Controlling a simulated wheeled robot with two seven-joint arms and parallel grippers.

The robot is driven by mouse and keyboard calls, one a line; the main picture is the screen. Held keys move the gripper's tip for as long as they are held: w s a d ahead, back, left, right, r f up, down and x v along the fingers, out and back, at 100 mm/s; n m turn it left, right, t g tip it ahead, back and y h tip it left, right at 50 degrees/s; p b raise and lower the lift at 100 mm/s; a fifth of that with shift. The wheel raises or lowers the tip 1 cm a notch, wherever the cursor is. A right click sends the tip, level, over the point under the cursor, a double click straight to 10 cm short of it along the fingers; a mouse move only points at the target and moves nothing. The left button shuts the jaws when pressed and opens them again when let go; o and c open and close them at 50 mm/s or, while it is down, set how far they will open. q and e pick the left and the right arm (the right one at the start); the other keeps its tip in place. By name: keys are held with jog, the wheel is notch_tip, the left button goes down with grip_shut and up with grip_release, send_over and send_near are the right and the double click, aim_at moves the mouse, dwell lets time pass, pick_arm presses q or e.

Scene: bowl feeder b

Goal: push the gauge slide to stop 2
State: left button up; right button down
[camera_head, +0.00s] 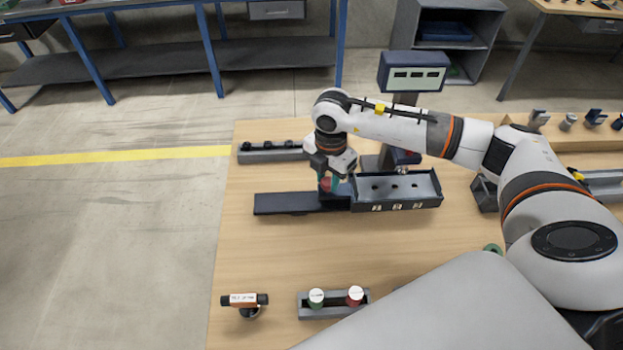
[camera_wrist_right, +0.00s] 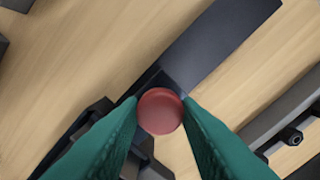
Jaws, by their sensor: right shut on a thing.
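The gauge slide is a dark flat bar (camera_head: 285,203) lying on the table, its right end meeting the grey gauge tray (camera_head: 425,203). A red round knob (camera_wrist_right: 160,111) stands on the slide near that end; it also shows in the head view (camera_head: 326,184). My right gripper (camera_head: 328,182) is shut on the red knob, its green fingertips on either side of it in the wrist view. The tray has several dark holes in its floor and white numbered labels on its front wall, too small to read surely. My left gripper is not in view.
A grey rail with dark pegs (camera_head: 272,153) lies behind the slide. A display on a post (camera_head: 412,72) stands behind the tray. In front are a holder with green and red knobs (camera_head: 334,312) and an orange-black tool (camera_head: 245,303). Table in front of the slide is clear.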

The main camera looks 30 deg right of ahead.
jog(key=shift+s+d, duration=0.2)
jog(key=shift+d, duration=0.15)
jog(key=c, duration=1.1)
grip_release()
jog(key=shift+w+a, duration=0.1)
jog(key=shift+a, duration=0.05)
jog(key=shift+c, duration=0.2)
jog(key=shift+o, duration=0.4)
jog(key=shift+r, duration=0.1)
jog(key=shift+r, duration=0.25)
notch_tip(320, 180, up, 11)
jog(key=b, duration=0.3)
jog(key=shift+r+b, duration=0.2)
jog(key=shift+b, duration=0.15)
